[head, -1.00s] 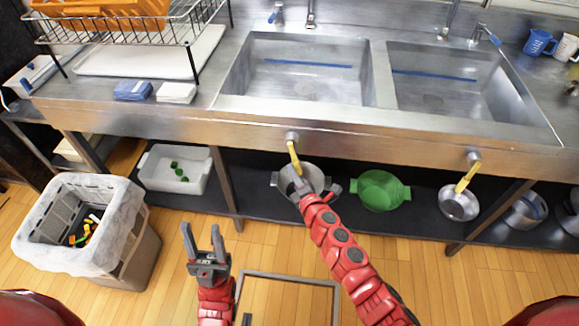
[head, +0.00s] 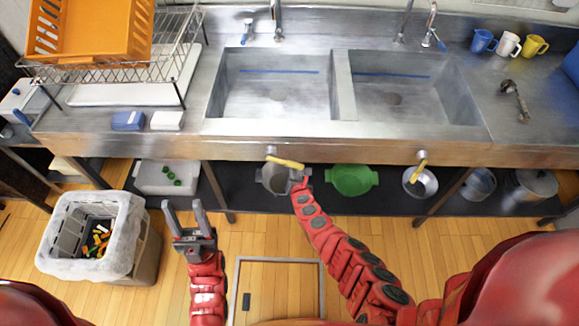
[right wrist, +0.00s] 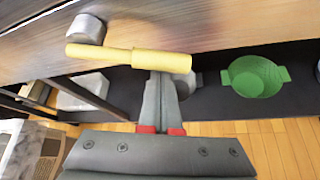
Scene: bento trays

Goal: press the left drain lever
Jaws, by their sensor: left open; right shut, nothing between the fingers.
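The left drain lever (head: 285,163) has a yellow handle on a grey knob on the sink's front panel. It lies nearly level, its free end pointing right and slightly down. In the right wrist view the yellow handle (right wrist: 125,56) crosses above the finger ends. My right gripper (head: 297,178) is shut and empty, its tips at the handle's free end from below; they look to be touching it. My left gripper (head: 184,208) is open and empty, low over the floor, away from the lever. The right drain lever (head: 414,173) slants down.
A steel pot (head: 272,180) and a green colander (head: 352,180) stand on the shelf below. The sink counter (head: 300,148) overhangs them. A grey-white bin (head: 68,220) stands at the left. The floor around my left gripper is open.

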